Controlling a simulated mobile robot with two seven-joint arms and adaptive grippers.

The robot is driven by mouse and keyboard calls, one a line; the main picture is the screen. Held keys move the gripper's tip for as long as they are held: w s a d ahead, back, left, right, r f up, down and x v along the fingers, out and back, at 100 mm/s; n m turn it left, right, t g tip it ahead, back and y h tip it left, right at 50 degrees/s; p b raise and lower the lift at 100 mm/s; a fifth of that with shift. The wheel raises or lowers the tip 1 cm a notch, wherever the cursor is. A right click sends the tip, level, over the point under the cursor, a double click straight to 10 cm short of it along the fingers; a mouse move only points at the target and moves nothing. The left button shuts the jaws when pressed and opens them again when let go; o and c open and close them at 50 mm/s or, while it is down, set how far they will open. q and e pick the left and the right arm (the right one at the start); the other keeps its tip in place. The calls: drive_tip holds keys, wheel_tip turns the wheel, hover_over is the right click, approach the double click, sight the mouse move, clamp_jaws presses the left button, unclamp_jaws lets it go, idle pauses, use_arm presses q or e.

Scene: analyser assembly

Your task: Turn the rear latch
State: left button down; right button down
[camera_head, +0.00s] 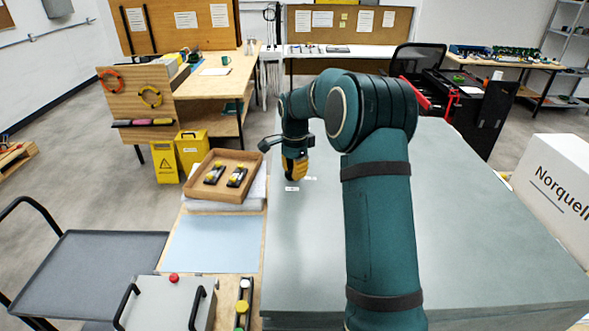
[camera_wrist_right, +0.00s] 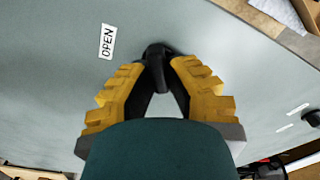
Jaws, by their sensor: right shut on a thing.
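The rear latch (camera_wrist_right: 157,52) is a small black handle on the flat grey-green analyser top (camera_head: 470,215). My right gripper (camera_head: 294,172), with yellow fingers, reaches down to the top near its left edge. In the right wrist view its fingertips (camera_wrist_right: 158,66) close around the black latch from both sides. A white label reading OPEN (camera_wrist_right: 107,42) lies on the surface beside the latch, to its left in that view. In the head view the latch is hidden by the fingers. My left gripper is not in view.
A wooden tray (camera_head: 225,203) with two black-and-yellow parts stands left of the analyser. A blue mat (camera_head: 215,243) and a grey case with black handles (camera_head: 165,305) lie nearer. A white Norquell box (camera_head: 555,180) stands at the right. Much of the top is clear.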

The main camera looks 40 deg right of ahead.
drive_tip(key=n, duration=0.5)
drive_tip(key=shift+w+f+n, duration=0.1)
drive_tip(key=shift+w+n, duration=0.05)
drive_tip(key=shift+n, duration=0.15)
drive_tip(key=n, duration=0.5)
drive_tip(key=shift+w+n+t, duration=0.15)
drive_tip(key=shift+n+t, duration=0.25)
drive_tip(key=shift+n, duration=0.3)
drive_tip(key=c, duration=1)
unclamp_jaws()
drive_tip(key=shift+o, duration=0.2)
wheel_tip(320, 180, up, 12)
drive_tip(key=s, duration=0.1)
drive_tip(key=shift+s, duration=0.15)
